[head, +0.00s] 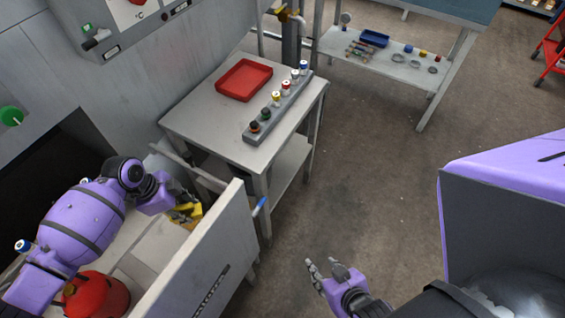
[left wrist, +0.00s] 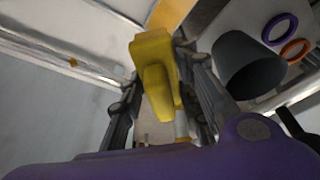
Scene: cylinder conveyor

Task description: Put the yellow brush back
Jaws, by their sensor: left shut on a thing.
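My left gripper (head: 187,212) is behind a grey panel at the left and is shut on the yellow brush (head: 181,214). In the left wrist view the yellow brush (left wrist: 155,75) sits between the two dark fingers of my left gripper (left wrist: 160,95). Its far end is partly hidden. My right gripper (head: 328,270) is low in the middle of the head view, over the floor, with its fingers apart and nothing between them.
A grey table (head: 190,118) holds a red tray (head: 243,80) and a rack (head: 262,128) of several cylinders. The upright panel (head: 200,265) stands beside my left arm, near a red canister (head: 97,297). A dark cup (left wrist: 248,66) shows in the wrist view. Open floor (head: 350,170) lies centrally.

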